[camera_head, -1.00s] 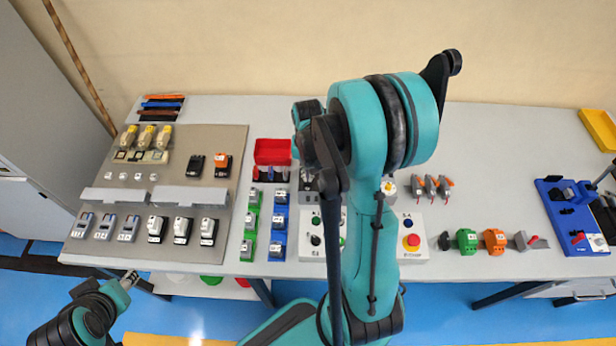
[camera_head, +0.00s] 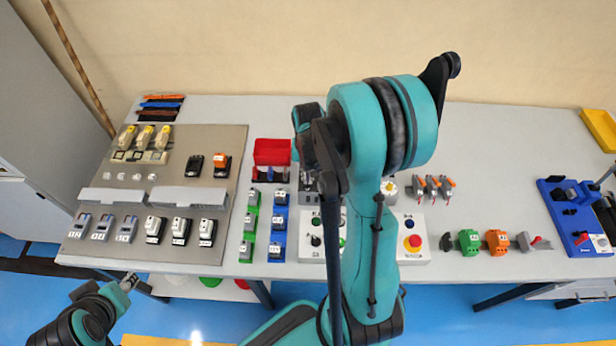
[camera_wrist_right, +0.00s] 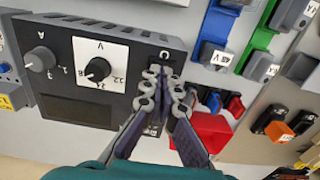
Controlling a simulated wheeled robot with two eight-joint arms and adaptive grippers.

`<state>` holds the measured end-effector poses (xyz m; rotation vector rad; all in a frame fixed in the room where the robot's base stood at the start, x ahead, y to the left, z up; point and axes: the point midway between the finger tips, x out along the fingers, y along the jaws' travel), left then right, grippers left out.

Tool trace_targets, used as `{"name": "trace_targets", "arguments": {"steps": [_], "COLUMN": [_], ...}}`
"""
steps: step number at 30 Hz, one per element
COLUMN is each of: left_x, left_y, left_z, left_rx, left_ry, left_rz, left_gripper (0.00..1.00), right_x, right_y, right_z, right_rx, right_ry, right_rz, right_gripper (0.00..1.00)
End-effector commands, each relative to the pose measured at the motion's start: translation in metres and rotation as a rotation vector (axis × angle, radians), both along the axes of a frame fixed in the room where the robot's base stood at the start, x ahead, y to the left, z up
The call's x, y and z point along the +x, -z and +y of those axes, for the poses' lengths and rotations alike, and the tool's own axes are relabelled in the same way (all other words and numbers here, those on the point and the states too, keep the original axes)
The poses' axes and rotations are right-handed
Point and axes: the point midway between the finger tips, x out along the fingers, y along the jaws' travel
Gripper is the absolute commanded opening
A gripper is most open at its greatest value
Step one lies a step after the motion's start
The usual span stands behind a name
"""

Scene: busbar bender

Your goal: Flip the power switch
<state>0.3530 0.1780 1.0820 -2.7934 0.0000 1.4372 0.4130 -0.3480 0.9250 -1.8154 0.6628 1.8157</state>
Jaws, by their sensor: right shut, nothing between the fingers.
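In the right wrist view, a dark power supply box (camera_wrist_right: 80,108) has an A knob (camera_wrist_right: 40,60), a V knob (camera_wrist_right: 97,70) and a label like an O near its right end. My right gripper (camera_wrist_right: 166,82) is shut and empty, with its fingertips over that right end of the box. The fingers cover the spot below the label, so the power switch and any contact with it are hidden. In the head view my right arm hides most of the box. My left gripper (camera_head: 130,281) is low at the left, in front of the table edge; its opening is unclear.
A red bin (camera_head: 272,151) stands behind the blue and green modules, close beside my right fingers in the wrist view. A control box with a red emergency button (camera_head: 412,242) is right of my arm.

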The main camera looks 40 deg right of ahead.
Motion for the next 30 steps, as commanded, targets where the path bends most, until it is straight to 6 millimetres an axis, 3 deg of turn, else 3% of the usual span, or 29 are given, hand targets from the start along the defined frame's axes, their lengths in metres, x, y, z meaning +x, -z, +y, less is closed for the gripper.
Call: {"name": "trace_targets", "arguments": {"steps": [25,30], "left_x": [0.000,0.000], "left_y": [-0.049,-0.053], "left_z": [0.000,0.000], "left_rx": [0.000,0.000], "left_ry": [0.000,0.000], "left_rz": [0.000,0.000], "left_gripper": [0.40,0.40], "right_x": [0.000,0.000], "right_y": [-0.066,-0.071], "right_z": [0.000,0.000], "right_rx": [0.000,0.000], "right_ry": [0.000,0.000], "right_rz": [0.000,0.000], "right_gripper": [0.00,0.00]}}
